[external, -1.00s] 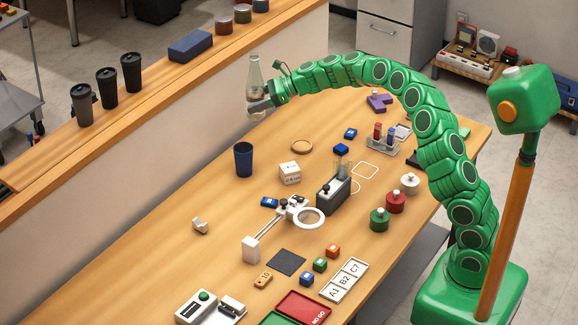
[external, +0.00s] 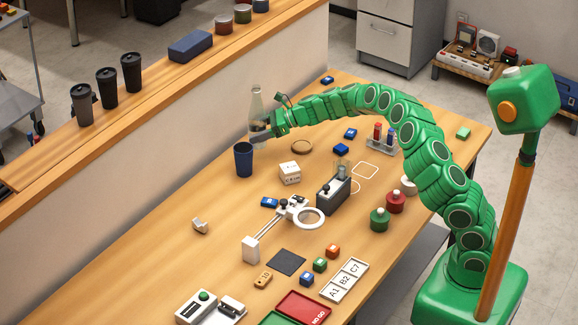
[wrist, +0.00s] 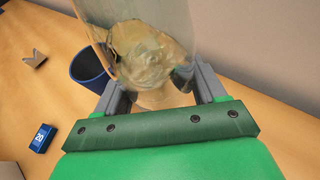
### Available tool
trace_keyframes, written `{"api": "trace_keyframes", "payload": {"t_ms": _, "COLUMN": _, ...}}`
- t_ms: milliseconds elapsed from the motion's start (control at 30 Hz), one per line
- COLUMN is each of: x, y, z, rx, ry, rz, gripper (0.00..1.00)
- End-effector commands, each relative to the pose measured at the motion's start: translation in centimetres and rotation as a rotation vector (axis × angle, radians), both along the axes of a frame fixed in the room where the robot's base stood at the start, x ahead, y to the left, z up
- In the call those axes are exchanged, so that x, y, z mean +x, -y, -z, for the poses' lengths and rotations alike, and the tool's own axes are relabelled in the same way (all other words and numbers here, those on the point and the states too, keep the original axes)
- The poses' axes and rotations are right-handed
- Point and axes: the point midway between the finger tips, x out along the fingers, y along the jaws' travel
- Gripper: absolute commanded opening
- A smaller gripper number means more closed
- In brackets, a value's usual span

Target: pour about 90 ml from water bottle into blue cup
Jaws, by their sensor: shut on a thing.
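The water bottle (external: 257,105) is clear glass and stands upright in my gripper (external: 264,134), just behind and to the right of the blue cup. My gripper is shut on the bottle's lower part. In the wrist view the bottle (wrist: 140,45) fills the upper middle, between the two grey fingers (wrist: 155,88). The blue cup (external: 243,161) stands upright on the table, its mouth open. It also shows in the wrist view (wrist: 88,68), left of the bottle and partly hidden by it. The water level in the bottle is hard to read.
A round wooden coaster (external: 302,147) and a white box (external: 290,173) lie to the right of the cup. A magnifier stand (external: 310,218) and a dark grey device (external: 333,194) stand nearer the front. The table left of the cup is mostly clear.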

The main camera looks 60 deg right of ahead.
Motion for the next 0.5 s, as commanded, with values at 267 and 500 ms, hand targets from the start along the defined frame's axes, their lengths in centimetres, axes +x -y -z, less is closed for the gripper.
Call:
{"api": "trace_keyframes", "payload": {"t_ms": 267, "x": 0.0, "y": 0.1, "z": 2.8, "rx": 0.000, "ry": 0.001, "rz": 0.000, "gripper": 0.16}}
{"api": "trace_keyframes", "payload": {"t_ms": 500, "x": 0.0, "y": 0.0, "z": 3.3, "rx": 0.001, "ry": 0.002, "rz": 0.000, "gripper": 0.16}}
